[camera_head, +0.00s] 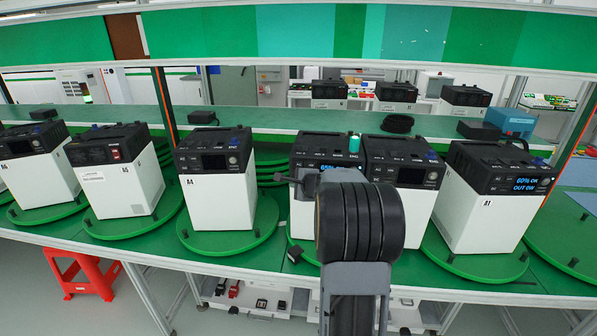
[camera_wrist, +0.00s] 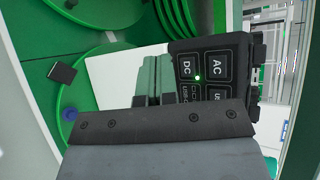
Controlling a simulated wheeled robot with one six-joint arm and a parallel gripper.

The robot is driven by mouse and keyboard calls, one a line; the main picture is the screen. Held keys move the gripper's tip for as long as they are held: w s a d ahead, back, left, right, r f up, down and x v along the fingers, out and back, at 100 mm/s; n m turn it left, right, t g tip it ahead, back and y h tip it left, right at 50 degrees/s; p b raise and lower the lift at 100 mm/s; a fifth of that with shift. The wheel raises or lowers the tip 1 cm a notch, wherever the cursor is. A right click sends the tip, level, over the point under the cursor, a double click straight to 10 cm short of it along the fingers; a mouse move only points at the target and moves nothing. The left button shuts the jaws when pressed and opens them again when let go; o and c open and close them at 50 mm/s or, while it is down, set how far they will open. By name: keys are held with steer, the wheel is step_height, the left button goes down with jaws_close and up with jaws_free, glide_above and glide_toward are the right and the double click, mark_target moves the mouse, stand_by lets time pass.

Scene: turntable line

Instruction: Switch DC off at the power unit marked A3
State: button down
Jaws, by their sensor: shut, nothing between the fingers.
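A white power unit with a black top (camera_head: 304,210) stands between the unit marked A4 (camera_head: 215,190) and another unit (camera_head: 405,175). My arm covers much of its front, and its own mark cannot be read. Part of a lit blue display shows on it. In the wrist view its panel (camera_wrist: 214,80) appears turned sideways, with DC (camera_wrist: 187,66) and AC (camera_wrist: 217,65) buttons. A small green light (camera_wrist: 197,77) glows beside the DC button. My gripper (camera_wrist: 155,68) is shut and empty, its fingers close to the DC button; I cannot tell whether they touch.
Units marked A5 (camera_head: 115,180) and A6 (camera_head: 38,165) stand to the left, and A1 (camera_head: 485,205) to the right, on green turntables. A1 has a lit display. A small black block (camera_head: 295,253) lies in front of the middle unit. A red stool (camera_head: 82,270) stands below left.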

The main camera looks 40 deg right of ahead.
steer(key=shift+w+d, duration=0.85)
steer(key=shift+w, duration=0.1)
steer(key=shift+w+d, duration=0.1)
stand_by(1.5)
steer(key=shift+w+d, duration=0.2)
steer(key=shift+w+d, duration=0.25)
stand_by(0.8)
steer(key=shift+s+a, duration=0.1)
stand_by(0.4)
steer(key=shift+s+a+b, duration=0.45)
steer(key=shift+s+b, duration=0.05)
steer(key=shift+b, duration=0.15)
steer(key=shift+s+a+b, duration=1.45)
steer(key=shift+s+a, duration=0.25)
steer(key=shift+s, duration=0.05)
